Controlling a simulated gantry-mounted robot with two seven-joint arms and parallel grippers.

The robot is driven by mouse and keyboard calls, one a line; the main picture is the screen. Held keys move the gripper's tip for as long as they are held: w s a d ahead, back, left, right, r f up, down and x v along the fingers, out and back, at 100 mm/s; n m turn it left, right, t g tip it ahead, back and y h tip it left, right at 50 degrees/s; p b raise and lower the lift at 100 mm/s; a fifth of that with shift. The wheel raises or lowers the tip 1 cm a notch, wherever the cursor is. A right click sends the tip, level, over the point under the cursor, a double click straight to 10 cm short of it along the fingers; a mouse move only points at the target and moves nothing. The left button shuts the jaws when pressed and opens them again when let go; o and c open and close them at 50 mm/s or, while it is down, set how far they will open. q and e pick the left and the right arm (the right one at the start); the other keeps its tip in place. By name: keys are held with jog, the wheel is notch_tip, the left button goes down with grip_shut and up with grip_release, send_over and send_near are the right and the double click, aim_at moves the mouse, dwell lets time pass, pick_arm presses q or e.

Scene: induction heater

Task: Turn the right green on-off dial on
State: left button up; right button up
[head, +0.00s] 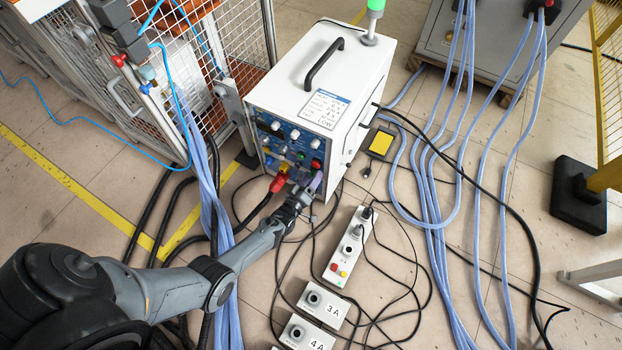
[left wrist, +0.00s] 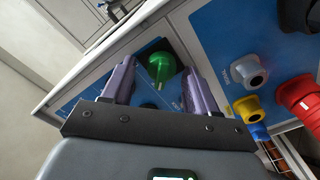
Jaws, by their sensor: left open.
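The green dial (left wrist: 160,66) sits on a black square base on the blue front panel of a white heater box (head: 318,75). My left gripper (head: 311,184) is at the lower right of the panel. In the left wrist view its two purple fingers (left wrist: 158,77) are apart, with the green dial showing between their tips and nothing held. I cannot tell whether the fingers touch the dial. My right gripper is not in view.
Red connectors (head: 279,181) and cables leave the panel just left of my gripper; a grey-blue knob (left wrist: 245,72) sits beside the dial. A mesh cage (head: 240,35) stands left of the box. Cables and a white switch box (head: 349,246) lie on the floor.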

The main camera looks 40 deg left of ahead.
pick_arm(q)
jog(key=shift+a, duration=0.1)
jog(key=shift+a, duration=0.1)
jog(key=shift+c, duration=1.7)
jog(key=c, duration=0.7)
jog(key=shift+o, duration=0.2)
